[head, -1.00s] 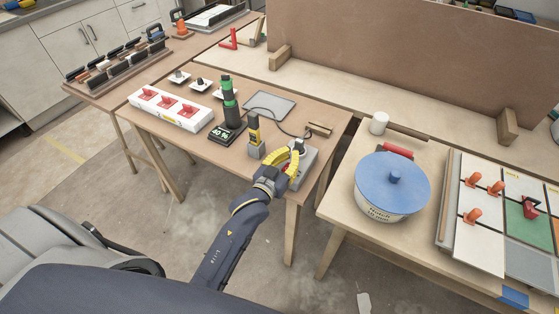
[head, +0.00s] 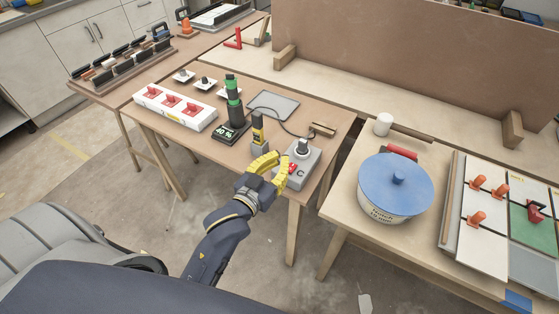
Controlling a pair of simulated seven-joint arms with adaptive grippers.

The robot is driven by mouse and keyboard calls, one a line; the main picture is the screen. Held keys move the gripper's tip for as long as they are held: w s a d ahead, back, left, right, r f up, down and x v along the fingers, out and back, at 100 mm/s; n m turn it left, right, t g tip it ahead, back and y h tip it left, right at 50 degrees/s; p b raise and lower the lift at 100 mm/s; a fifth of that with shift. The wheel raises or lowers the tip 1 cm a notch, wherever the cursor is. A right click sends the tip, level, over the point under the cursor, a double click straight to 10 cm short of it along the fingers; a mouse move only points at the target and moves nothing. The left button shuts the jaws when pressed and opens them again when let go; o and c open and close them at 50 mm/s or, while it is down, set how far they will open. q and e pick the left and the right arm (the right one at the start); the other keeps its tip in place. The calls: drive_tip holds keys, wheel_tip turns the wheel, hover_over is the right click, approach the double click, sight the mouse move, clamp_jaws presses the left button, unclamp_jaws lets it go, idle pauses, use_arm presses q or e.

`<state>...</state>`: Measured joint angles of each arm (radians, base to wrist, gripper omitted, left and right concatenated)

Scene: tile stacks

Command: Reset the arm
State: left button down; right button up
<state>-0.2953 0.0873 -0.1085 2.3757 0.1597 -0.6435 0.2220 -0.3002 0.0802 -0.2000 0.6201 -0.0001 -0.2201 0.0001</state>
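My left gripper (head: 272,172) has yellow fingers and a dark arm that comes up from the bottom of the head view. Its fingers are spread with a gap between them, and nothing shows between them. It is at the front edge of the brown table (head: 165,136), just left of a grey box (head: 300,166) with a dark knob on top and a red part on its front. I cannot tell whether a finger touches the box. My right gripper is not in view.
A yellow-and-black tool in a grey holder (head: 259,146), a green-and-black stack (head: 233,100) and a white strip with red switches (head: 175,107) stand on the table. A blue-lidded pot (head: 395,186) and a panel with orange pegs (head: 487,215) are on the right table.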

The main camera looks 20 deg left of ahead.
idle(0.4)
use_arm(q)
drive_tip(key=s+a+f+m+g+y, duration=0.3)
drive_tip(key=s+a+f+g, duration=0.25)
drive_tip(key=s+f, duration=0.4)
drive_tip(key=s+a+f+m+g+y, duration=0.35)
drive_tip(key=s+a+f+g, duration=0.2)
drive_tip(key=s+f, duration=0.35)
drive_tip(key=s+d+f+n+g+h, duration=0.1)
drive_tip(key=s+d+f, duration=0.15)
drive_tip(key=f, duration=1.25)
drive_tip(key=s+d+f+g+h, duration=0.1)
drive_tip(key=d+f+h, duration=0.15)
drive_tip(key=f, duration=1.25)
drive_tip(key=s+f+n+g, duration=0.2)
drive_tip(key=s+f+n, duration=0.1)
drive_tip(key=s+f, duration=1.7)
drive_tip(key=shift+s+g+h, duration=0.4)
drive_tip(key=shift+s, duration=0.65)
